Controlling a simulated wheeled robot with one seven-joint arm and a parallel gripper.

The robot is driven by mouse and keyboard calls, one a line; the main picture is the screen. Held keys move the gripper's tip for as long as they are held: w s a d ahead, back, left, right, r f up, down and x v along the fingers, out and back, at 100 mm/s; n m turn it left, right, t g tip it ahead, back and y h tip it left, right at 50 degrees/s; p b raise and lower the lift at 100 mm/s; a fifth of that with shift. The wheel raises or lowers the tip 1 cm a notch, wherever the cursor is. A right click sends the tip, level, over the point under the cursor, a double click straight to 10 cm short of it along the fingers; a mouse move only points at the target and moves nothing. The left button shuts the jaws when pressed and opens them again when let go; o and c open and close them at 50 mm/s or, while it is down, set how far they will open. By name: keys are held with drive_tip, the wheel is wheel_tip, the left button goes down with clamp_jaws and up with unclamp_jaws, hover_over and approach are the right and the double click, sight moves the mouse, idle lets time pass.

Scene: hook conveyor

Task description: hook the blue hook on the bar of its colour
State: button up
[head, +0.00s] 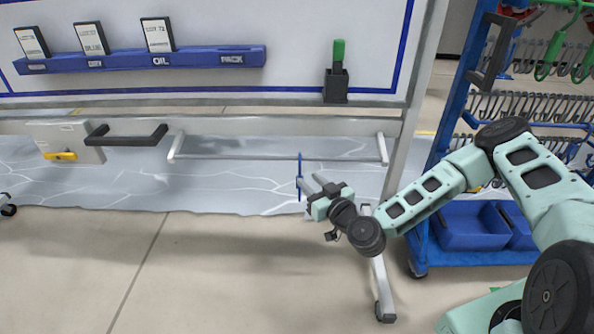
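The blue hook (299,177) is a thin upright piece in the head view, at the middle of the picture. Its top overlaps the grey horizontal bar (235,157); I cannot tell whether it hangs on this bar. My gripper (307,186) is right beside the hook, pointing left, with its fingertips at or very near the hook's shank. The fingers are too small to tell whether they are closed around it. A blue bar (560,124) shows on the blue trolley at the right, partly hidden by my arm.
The blue trolley (430,200) carries rows of metal hooks, green hooks (553,55) and blue bins (470,226). A panel with a blue shelf (190,58) stands behind the grey bar. A dark handle (125,136) sits at left. Floor at front left is clear.

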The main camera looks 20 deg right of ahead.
sight(300, 172)
drive_tip(key=b+x, duration=0.1)
drive_tip(key=x, duration=0.7)
drive_tip(key=shift+s, duration=0.1)
clamp_jaws()
drive_tip(key=shift+f, duration=0.1)
idle(1.6)
